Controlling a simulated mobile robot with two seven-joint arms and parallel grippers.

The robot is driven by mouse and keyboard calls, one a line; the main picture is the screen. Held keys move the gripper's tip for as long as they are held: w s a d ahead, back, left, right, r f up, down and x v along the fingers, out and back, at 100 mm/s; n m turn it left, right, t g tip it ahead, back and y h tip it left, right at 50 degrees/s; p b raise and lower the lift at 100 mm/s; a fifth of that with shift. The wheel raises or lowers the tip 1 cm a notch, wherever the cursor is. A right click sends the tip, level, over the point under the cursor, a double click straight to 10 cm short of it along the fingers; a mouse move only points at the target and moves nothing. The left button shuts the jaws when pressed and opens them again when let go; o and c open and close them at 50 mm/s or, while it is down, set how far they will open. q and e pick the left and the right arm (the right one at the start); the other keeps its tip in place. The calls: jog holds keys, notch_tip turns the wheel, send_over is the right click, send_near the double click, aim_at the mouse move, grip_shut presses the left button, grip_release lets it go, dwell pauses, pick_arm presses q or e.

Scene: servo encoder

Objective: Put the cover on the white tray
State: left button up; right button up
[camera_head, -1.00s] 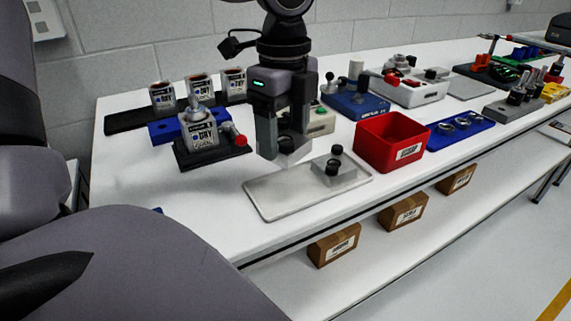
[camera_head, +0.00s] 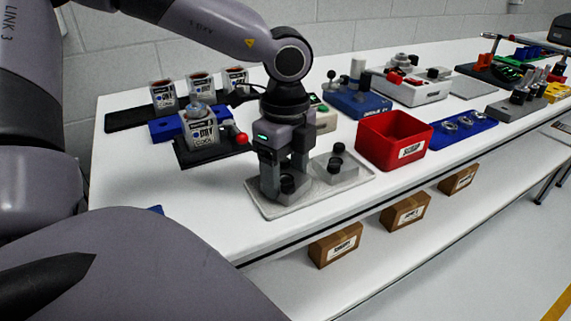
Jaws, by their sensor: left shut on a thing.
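The white tray (camera_head: 308,203) is a flat pale plate near the front edge of the table. My left gripper (camera_head: 285,188) points down over the tray's left part and is shut on a small part with a black knob (camera_head: 287,184), likely the cover. The fingers hide most of this part, and I cannot tell whether it touches the tray. A grey block with black knobs (camera_head: 337,168) sits on the tray's right part, just right of the gripper. My right gripper is not in view.
A red bin (camera_head: 392,138) stands right of the tray. A black fixture with a labelled block and red knob (camera_head: 213,150) is close on the left. A small box with a green button (camera_head: 322,117) is behind. Bare tabletop lies left of the tray.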

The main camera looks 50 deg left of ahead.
pick_arm(q)
jog(key=o, duration=1.3)
notch_tip(320, 180, up, 12)
jog(key=shift+r+p, duration=0.1)
jog(key=shift+p, duration=0.7)
